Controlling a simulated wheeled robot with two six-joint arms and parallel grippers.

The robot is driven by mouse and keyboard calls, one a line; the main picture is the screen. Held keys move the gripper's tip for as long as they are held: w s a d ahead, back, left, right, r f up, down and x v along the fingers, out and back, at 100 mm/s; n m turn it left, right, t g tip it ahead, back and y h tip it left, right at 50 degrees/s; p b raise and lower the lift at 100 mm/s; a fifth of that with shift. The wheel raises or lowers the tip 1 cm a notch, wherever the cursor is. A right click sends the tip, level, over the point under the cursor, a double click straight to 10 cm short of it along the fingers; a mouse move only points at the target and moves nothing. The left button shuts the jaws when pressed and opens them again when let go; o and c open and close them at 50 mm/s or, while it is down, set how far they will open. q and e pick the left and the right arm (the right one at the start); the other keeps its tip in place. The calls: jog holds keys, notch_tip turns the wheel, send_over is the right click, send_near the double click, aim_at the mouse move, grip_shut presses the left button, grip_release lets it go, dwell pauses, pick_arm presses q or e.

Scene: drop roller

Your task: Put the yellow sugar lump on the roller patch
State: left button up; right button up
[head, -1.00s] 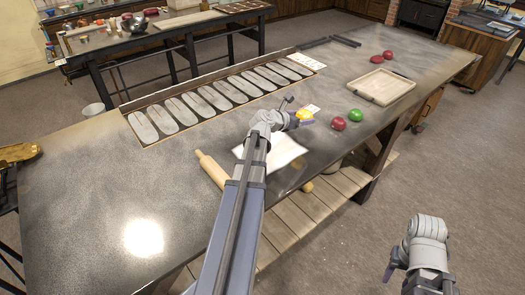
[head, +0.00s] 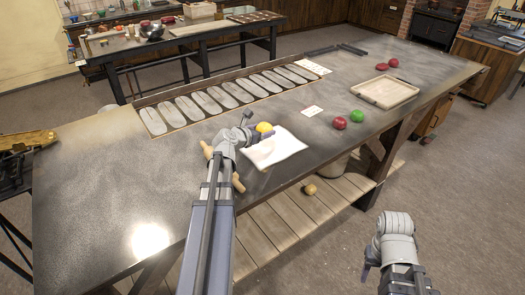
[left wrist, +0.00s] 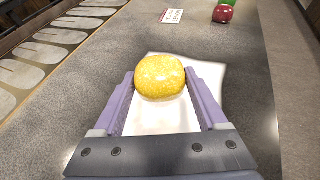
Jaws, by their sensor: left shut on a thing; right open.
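The yellow sugar lump (head: 264,127) is held between the fingers of my left gripper (head: 262,133). In the left wrist view the round, speckled lump (left wrist: 160,77) sits between the two purple fingertips. A pale, near-square patch (head: 288,147) lies on the dark table, and I take it to be the roller patch. The lump shows over its far part; the gap between them is hard to judge. The patch also shows below the fingers in the left wrist view (left wrist: 162,117). My right gripper (head: 368,264) is open and empty, off the table's near side.
A wooden rolling pin (head: 238,183) lies left of the patch, partly hidden by my left arm. Red (head: 340,123) and green (head: 357,116) lumps, a small white card (head: 312,112) and a shallow tray (head: 385,104) lie further right. A row of grey ovals (head: 207,103) lines the back edge.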

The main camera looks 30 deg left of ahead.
aim_at(262, 150)
pick_arm(q)
jog(key=shift+f+b, duration=2.7)
jog(key=shift+f, duration=0.65)
pick_arm(e)
notch_tip(262, 150, down, 7)
jog(key=shift+r, duration=0.15)
pick_arm(q)
jog(key=shift+f, duration=0.2)
jog(key=o, duration=1.4)
jog(key=shift+r, duration=0.1)
jog(key=shift+s+r, duration=0.15)
jog(key=shift+r, duration=0.15)
jog(key=p+v, duration=0.4)
jog(key=v, duration=0.6)
jog(key=shift+s+r, duration=0.15)
jog(key=shift+s, duration=0.05)
jog(key=shift+s+r+p, duration=0.15)
jog(key=shift+s+p, duration=0.15)
jog(key=shift+s, duration=0.2)
pick_arm(e)
jog(key=shift+r, duration=2.3)
